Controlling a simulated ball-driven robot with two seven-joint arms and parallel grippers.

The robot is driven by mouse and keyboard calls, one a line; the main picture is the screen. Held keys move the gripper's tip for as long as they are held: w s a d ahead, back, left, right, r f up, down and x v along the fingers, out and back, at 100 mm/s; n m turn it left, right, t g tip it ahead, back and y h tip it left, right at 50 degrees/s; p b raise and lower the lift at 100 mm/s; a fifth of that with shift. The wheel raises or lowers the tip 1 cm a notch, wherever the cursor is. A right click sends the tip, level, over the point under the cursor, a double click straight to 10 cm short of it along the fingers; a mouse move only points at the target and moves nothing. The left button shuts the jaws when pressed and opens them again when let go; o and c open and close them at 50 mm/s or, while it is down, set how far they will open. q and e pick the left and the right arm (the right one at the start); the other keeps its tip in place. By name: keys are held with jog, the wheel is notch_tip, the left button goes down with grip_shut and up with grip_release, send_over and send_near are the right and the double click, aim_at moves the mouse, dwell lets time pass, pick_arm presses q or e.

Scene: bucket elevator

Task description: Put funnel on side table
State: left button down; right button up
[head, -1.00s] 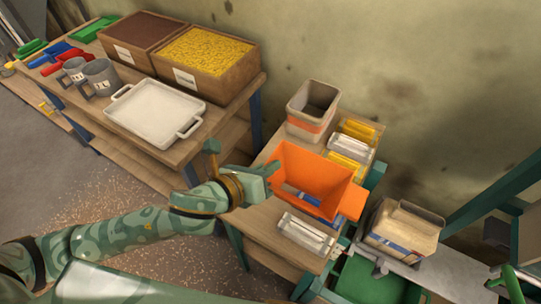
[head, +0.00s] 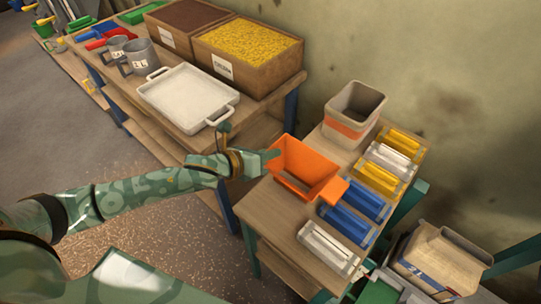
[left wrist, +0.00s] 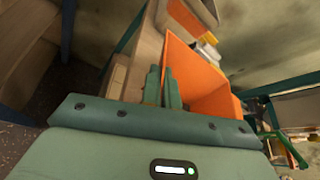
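The orange funnel (head: 308,166) is at the left part of the wooden side table (head: 262,207), beside the blue pieces. I cannot tell whether it touches the tabletop or hangs just above it. My left gripper (head: 268,158) is at the funnel's left rim and shut on it. In the left wrist view the two fingers (left wrist: 163,88) are close together against the funnel's orange wall (left wrist: 197,75), which fills the space beyond them. My right gripper is not in view.
A grey bin with an orange band (head: 352,112) stands at the table's back. Yellow, white and blue pieces (head: 352,217) line its right side. A larger table at left holds a white tray (head: 187,97), grey jugs (head: 140,56) and a box of yellow grains (head: 250,45).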

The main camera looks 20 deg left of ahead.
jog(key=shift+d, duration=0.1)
pick_arm(q)
jog(key=shift+f, duration=0.15)
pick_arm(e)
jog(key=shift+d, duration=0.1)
pick_arm(q)
jog(key=c, duration=1.7)
grip_release()
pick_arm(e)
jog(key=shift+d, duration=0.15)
